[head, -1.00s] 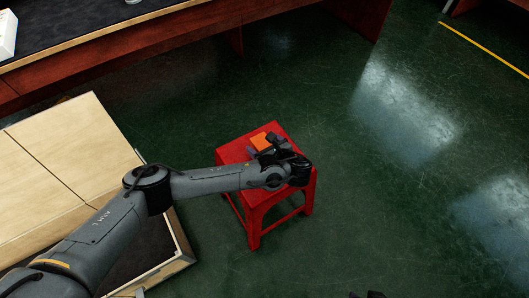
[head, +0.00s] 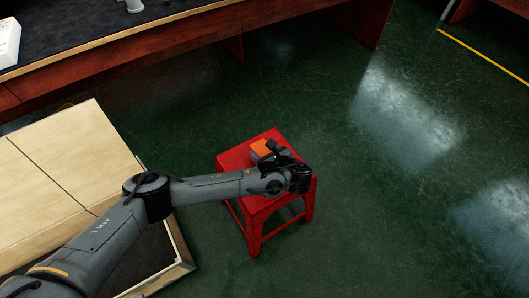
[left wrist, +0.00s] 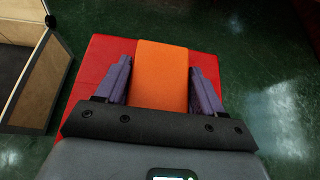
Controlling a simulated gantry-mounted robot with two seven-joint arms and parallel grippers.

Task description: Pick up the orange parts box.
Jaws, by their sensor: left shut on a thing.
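The orange parts box (head: 260,147) is at the far part of the red stool's top (head: 237,160). In the left wrist view the box (left wrist: 162,70) lies between the two purple fingers. My left gripper (head: 265,154) is shut on the box, with one finger along each side; it also shows in the left wrist view (left wrist: 160,82). The near end of the box is hidden by the gripper body. I cannot tell whether the box is touching the stool or just above it. My right gripper is not in view.
A pale wooden crate with an open dark compartment (head: 158,263) stands left of the stool, under my left arm. A long red bench with a dark top (head: 95,22) runs along the back. The green floor (head: 400,220) right of the stool is clear.

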